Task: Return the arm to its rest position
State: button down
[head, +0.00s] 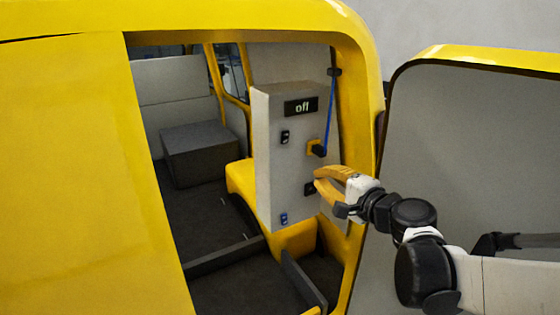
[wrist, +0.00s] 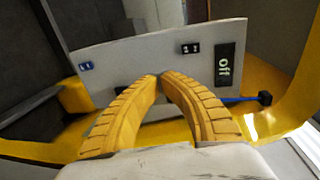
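My gripper (head: 317,180), with its orange ribbed fingers, is in front of the lower right part of a grey panel box (head: 275,185) inside a yellow van. In the wrist view my gripper (wrist: 160,76) has its fingertips together, with nothing visible between them. The tips overlap the panel (wrist: 130,52) in that view; I cannot tell whether they touch it. In the head view my arm (head: 425,265) reaches in from the lower right, bent at dark joints. A small black fitting (head: 309,188) shows just beside the fingertips.
The panel has a display (head: 300,106) with "off", a black switch (head: 285,137) and a blue switch (head: 283,218). The van's door frame (head: 362,110) and open door (head: 460,130) flank my arm.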

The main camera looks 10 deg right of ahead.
jog(key=shift+s+d+r, duration=0.1)
jog(key=shift+s, duration=0.05)
jog(key=s+a+f+n+g+b, duration=0.35)
jog(key=s+f+b, duration=0.2)
jog(key=f, duration=0.35)
jog(key=s+a+f+n+g+b, duration=0.2)
jog(key=s+a+f+n+b, duration=0.3)
jog(key=f, duration=0.4)
jog(key=s+d+f+n+g+h+b, duration=0.3)
jog(key=s+d+f+n+h+b, duration=0.2)
jog(key=s+f+b, duration=0.3)
notch_tip(320, 180, down, 3)
jog(key=s+n, duration=0.1)
jog(key=s, duration=0.1)
jog(key=shift+s, duration=0.4)
